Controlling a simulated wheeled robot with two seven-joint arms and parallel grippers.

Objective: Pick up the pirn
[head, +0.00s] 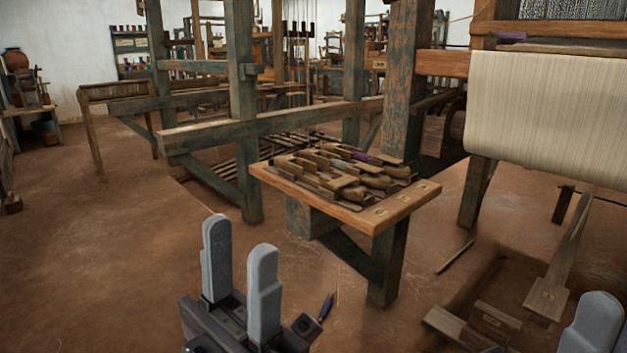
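Several wooden shuttle-like pieces lie side by side on a small wooden bench (400,207) in the middle of the head view. Among them, toward the back, is a slim purple piece (358,157) that looks like a wound pirn. A small dark-blue tapered piece (326,306) shows low, just right of my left gripper; I cannot tell if it is a pirn. My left gripper (240,236) points up, its grey fingers apart with nothing between them, in front and left of the bench. Only a grey finger end of my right gripper (595,322) shows at bottom right.
A timber loom frame (245,130) stands behind the bench. Pale cloth (545,110) hangs on a beam at right, with another purple piece (510,36) above it. A pit with wooden treadles (548,297) opens at lower right.

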